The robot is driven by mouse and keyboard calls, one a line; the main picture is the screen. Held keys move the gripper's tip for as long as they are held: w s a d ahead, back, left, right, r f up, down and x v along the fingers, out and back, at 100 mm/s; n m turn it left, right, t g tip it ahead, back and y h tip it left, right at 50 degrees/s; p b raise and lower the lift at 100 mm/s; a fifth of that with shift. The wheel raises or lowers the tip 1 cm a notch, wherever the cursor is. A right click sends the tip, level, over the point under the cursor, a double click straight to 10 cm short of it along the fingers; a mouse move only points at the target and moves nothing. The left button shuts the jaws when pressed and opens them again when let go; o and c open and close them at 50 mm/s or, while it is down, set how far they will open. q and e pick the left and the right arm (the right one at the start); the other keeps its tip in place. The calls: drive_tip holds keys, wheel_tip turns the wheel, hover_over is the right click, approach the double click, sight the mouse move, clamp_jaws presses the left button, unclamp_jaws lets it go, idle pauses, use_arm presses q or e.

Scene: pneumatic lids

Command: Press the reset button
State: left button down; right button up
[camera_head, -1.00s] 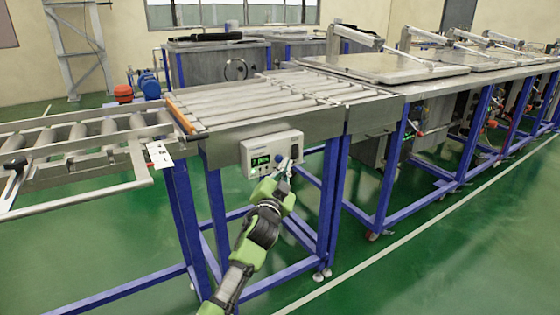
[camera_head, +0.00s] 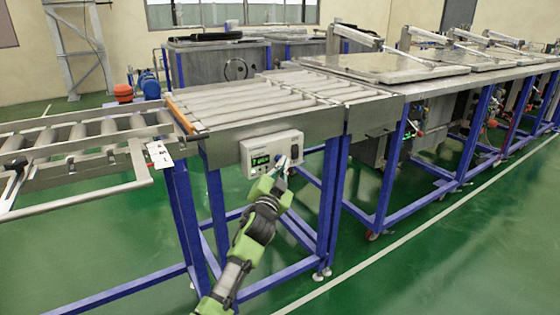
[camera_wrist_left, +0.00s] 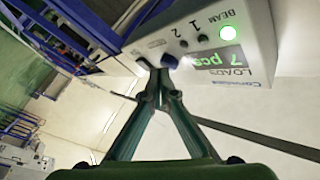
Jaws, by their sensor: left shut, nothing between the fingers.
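The white control box (camera_head: 271,153) hangs on the side of the roller conveyor, with a green lit display (camera_head: 261,161). In the left wrist view the display (camera_wrist_left: 217,59) reads "7 pcs" by the word LOADS. A blue button (camera_wrist_left: 169,61) sits on the box close to my fingertips; no reset label is legible. My left gripper (camera_head: 281,172) is shut and empty, pointing up at the box. In the left wrist view its fingertips (camera_wrist_left: 159,78) are just below the blue button; I cannot tell whether they touch it. My right gripper is out of view.
The roller conveyor (camera_head: 250,97) runs above the box on blue legs, with another roller section (camera_head: 80,140) at the left. A green lamp marked BEAM (camera_wrist_left: 228,33) is lit on the box. Lidded steel tanks (camera_head: 400,68) stand to the right. The green floor in front is open.

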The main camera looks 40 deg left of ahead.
use_arm(q)
drive_tip(key=shift+w+a, duration=0.1)
drive_tip(key=shift+a, duration=0.2)
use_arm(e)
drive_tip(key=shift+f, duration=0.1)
use_arm(q)
drive_tip(key=shift+d, duration=0.15)
idle(0.4)
drive_tip(key=shift+d, duration=0.2)
drive_tip(key=shift+s+d, duration=0.35)
drive_tip(key=shift+d, duration=0.2)
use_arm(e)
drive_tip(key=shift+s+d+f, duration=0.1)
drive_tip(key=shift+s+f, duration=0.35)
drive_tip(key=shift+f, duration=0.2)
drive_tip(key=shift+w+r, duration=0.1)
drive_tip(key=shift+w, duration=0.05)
use_arm(q)
drive_tip(key=d, duration=0.1)
drive_tip(key=s+d, duration=0.1)
drive_tip(key=d, duration=0.1)
drive_tip(key=s+d+p, duration=0.1)
drive_tip(key=shift+d, duration=0.3)
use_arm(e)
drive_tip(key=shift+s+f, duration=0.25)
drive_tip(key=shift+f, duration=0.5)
